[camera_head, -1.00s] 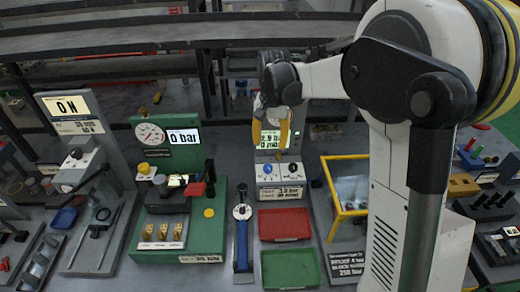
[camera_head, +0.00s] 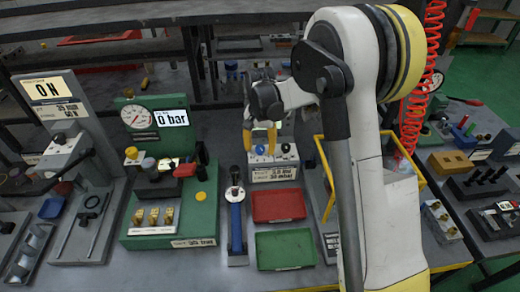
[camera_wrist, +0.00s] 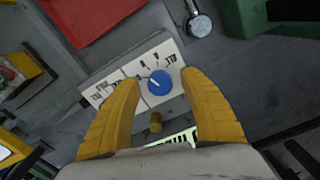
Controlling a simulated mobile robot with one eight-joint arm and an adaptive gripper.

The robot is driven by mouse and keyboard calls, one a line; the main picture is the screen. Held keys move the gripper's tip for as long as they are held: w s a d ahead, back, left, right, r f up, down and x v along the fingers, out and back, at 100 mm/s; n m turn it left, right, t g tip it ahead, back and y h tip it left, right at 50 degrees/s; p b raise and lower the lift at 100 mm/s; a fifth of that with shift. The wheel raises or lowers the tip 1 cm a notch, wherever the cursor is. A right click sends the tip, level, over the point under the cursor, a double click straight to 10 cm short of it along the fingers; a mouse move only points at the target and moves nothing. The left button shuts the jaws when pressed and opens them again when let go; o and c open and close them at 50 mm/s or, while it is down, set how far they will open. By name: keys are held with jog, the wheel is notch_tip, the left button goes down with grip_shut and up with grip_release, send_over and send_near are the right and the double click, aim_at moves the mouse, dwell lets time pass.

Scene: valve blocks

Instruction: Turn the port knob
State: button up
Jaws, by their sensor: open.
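A small test unit with a white, labelled front panel (camera_head: 273,172) stands behind the red tray. I cannot read which one is marked port. My gripper (camera_head: 259,146) is open, its yellow fingers pointing down at the blue knob. In the wrist view the blue knob (camera_wrist: 159,82) lies between the open fingertips (camera_wrist: 158,82), with a white pointer line and printed marks around it. I see no finger clearly touching it. The unit's display is partly hidden by the gripper.
A red tray (camera_head: 278,206) and a green tray (camera_head: 285,249) lie in front of the unit. A blue-handled tool (camera_head: 236,222) and a green gauge station (camera_head: 190,231) are to the left.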

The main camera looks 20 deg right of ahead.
grip_shut()
jog(key=shift+n, duration=0.3)
jog(key=n, duration=0.3)
jog(key=shift+n, duration=2.2)
grip_release()
